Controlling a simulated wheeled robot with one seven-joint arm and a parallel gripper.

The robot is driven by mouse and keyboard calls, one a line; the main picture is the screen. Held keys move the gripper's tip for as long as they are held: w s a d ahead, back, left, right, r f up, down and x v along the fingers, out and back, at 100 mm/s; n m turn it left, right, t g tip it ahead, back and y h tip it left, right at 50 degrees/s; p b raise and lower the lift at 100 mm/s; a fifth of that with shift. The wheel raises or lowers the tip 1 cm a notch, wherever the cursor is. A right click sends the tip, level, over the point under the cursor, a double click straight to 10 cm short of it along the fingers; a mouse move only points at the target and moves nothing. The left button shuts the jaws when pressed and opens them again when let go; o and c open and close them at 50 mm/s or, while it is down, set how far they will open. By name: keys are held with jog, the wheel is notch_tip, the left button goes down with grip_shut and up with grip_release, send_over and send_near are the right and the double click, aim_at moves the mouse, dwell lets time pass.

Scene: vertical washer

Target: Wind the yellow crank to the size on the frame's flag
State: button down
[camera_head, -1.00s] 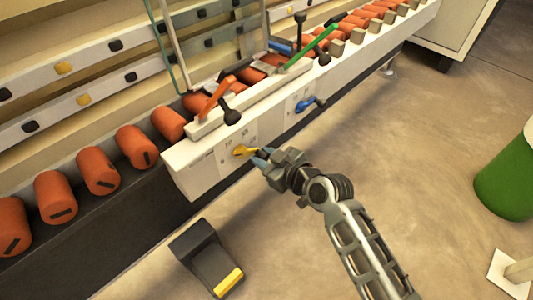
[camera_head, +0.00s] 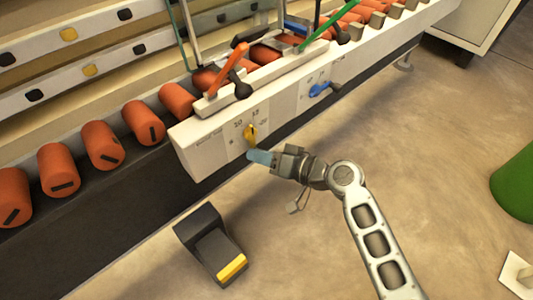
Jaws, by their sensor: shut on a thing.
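The yellow crank (camera_head: 250,132) is on the front of the white panel (camera_head: 205,152), its arm pointing roughly downward. Printed numbers surround it; I make out what look like 10 and 15, and the rest are too small to read surely. My gripper (camera_head: 260,157) is just below the crank's hub, its bluish fingertips shut on the crank's handle end, which they hide. A flag with a size on the frame cannot be made out clearly.
A blue crank (camera_head: 320,90) is to the right on the same panel. An orange lever (camera_head: 228,68) and a green lever (camera_head: 325,30) are above. Orange rollers (camera_head: 103,145) line the left. A black pedal (camera_head: 210,243) with a yellow edge stands on the floor below.

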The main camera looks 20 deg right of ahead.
jog(key=m, duration=0.1)
jog(key=a+m+y+b, duration=0.1)
jog(key=shift+a+r+m+y, duration=0.1)
jog(key=shift+r+m+y, duration=0.2)
jog(key=shift+r, duration=0.05)
jog(key=shift+s+a+r+m+t+y, duration=0.2)
jog(key=shift+a+m+t+y, duration=0.25)
jog(key=shift+m, duration=0.65)
jog(key=c, duration=1.2)
grip_release()
jog(key=o, duration=0.3)
jog(key=shift+s+a+f, duration=0.1)
jog(key=shift+f, duration=0.05)
jog(key=p+v, duration=0.1)
jog(key=v, duration=0.6)
jog(key=shift+s+d, duration=0.3)
